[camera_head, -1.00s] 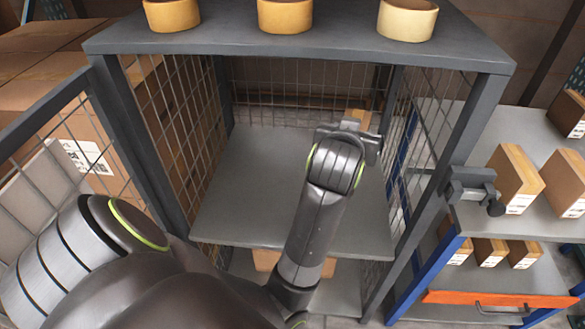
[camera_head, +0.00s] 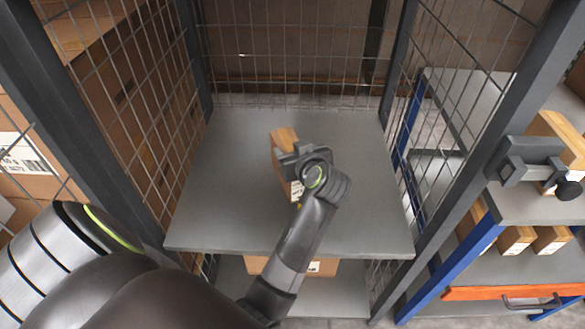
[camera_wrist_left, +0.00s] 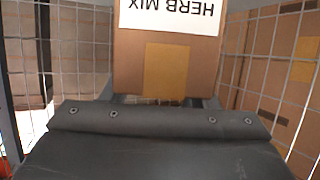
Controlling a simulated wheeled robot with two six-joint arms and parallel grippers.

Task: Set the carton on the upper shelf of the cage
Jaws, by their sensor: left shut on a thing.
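The carton (camera_head: 283,147) is a small brown box, upright in the head view and partly hidden behind my left gripper (camera_head: 296,162). In the left wrist view the carton (camera_wrist_left: 170,68) fills the top middle, with a white label reading HERB MIX upside down. My left gripper is shut on it, inside the cage (camera_head: 188,65). The carton is over the middle of the grey upper shelf (camera_head: 225,205); I cannot tell whether its base touches the shelf. My right gripper is not in view.
Mesh walls stand left, right and behind the shelf. The shelf is bare around the carton. Another carton (camera_head: 320,267) sits on the lower level. A latch (camera_head: 530,160) is on the right post. A side rack (camera_head: 520,207) holds more cartons.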

